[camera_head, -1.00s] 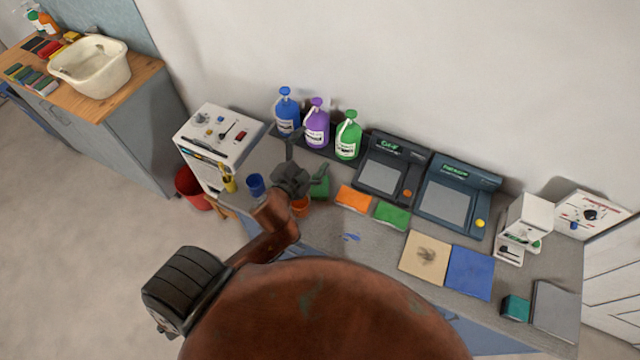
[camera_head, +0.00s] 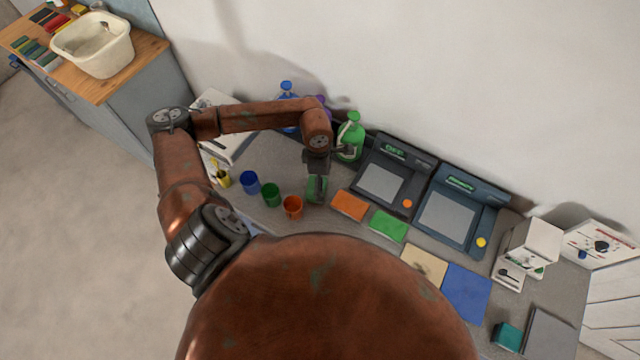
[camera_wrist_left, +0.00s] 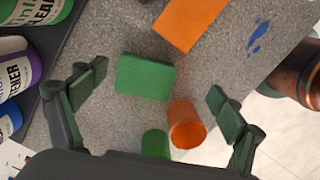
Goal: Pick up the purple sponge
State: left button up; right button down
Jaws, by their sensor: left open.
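No purple sponge can be made out in either view. A green sponge-like block (camera_wrist_left: 145,77) lies on the grey worktop in the left wrist view, between and beyond my spread fingers. In the head view this block (camera_head: 312,190) is partly covered by my left gripper (camera_head: 317,180). In the left wrist view my left gripper (camera_wrist_left: 158,92) is open and empty, pointing down above the worktop. My right gripper is not in view.
An orange cup (camera_head: 292,207), green cup (camera_head: 271,194) and blue cup (camera_head: 249,182) stand left of the block. Flat orange (camera_head: 350,205) and green (camera_head: 388,226) pieces lie to its right. A green bottle (camera_head: 350,140) stands behind, beside a mostly hidden purple bottle (camera_head: 322,102).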

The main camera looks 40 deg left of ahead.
pick_arm(q)
jog(key=a, duration=0.1)
jog(key=a+y, duration=0.1)
jog(key=a, duration=0.1)
jog(key=shift+w+f, duration=0.1)
jog(key=shift+f, duration=0.1)
jog(key=shift+a+f, duration=0.1)
jog(key=shift+f, duration=0.8)
notch_tip(320, 180, down, 5)
jog(key=shift+f+p, duration=0.2)
jog(key=shift+p, duration=0.8)
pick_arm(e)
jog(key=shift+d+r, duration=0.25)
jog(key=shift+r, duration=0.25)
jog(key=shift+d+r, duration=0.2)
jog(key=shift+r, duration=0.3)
pick_arm(q)
jog(key=shift+c, duration=0.6)
jog(key=c, duration=0.7)
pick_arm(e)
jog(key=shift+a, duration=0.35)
pick_arm(q)
jog(key=shift+c, duration=0.2)
jog(key=shift+r, duration=0.1)
